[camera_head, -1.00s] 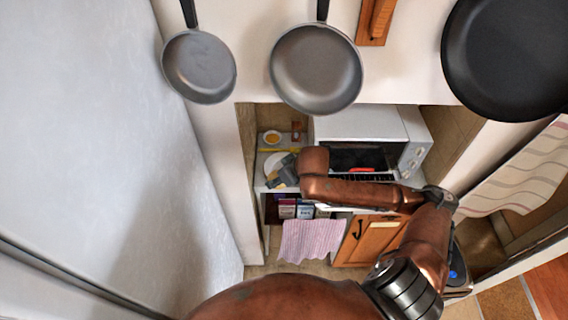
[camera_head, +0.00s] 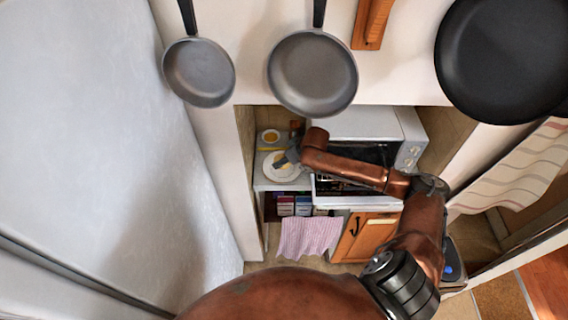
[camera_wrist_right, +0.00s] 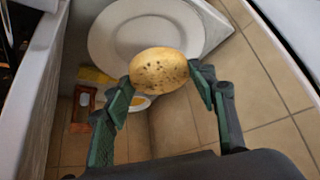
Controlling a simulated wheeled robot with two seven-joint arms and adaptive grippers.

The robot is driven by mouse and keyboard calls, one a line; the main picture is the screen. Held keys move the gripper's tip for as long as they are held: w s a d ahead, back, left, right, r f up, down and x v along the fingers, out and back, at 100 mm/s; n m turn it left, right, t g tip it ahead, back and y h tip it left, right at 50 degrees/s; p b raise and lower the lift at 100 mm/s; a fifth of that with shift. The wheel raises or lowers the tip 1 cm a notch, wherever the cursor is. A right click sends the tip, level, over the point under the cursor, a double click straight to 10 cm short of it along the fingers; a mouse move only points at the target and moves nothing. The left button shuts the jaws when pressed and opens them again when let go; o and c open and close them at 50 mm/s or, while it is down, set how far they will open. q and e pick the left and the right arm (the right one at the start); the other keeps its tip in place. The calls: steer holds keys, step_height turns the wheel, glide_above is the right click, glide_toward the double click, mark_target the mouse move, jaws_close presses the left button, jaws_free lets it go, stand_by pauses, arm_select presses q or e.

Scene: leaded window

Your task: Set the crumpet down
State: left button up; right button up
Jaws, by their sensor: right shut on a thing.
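The crumpet (camera_wrist_right: 158,71) is a round, pale golden disc with dark pits. In the right wrist view my right gripper (camera_wrist_right: 160,78) is shut on it, with a fingertip at each side. A white plate (camera_wrist_right: 112,38) shows beyond the crumpet, which overlaps its near edge in the picture; I cannot tell the height between them. In the head view the plate (camera_head: 270,174) is on the counter left of the oven, with my right gripper (camera_head: 284,161) over it. My left gripper is not in view.
An open toaster oven (camera_head: 350,165) stands right of the plate, behind my right arm. A small dish with yellow contents (camera_head: 271,136) is behind the plate. A striped cloth (camera_head: 308,236) hangs below the counter. Pans (camera_head: 312,75) hang in the foreground.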

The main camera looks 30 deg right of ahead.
steer(key=shift+w+d+f, duration=0.2)
steer(key=shift+w+f, duration=0.15)
steer(key=shift+f, duration=0.1)
steer(key=shift+w+d+f, duration=0.15)
steer(key=shift+w+f, duration=0.05)
steer(key=shift+f, duration=0.2)
step_height(320, 180, down, 3)
steer(key=shift+w+f, duration=0.15)
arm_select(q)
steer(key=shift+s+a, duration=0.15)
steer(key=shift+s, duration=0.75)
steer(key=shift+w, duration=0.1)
arm_select(e)
steer(key=o, duration=0.9)
steer(key=shift+f, duration=0.1)
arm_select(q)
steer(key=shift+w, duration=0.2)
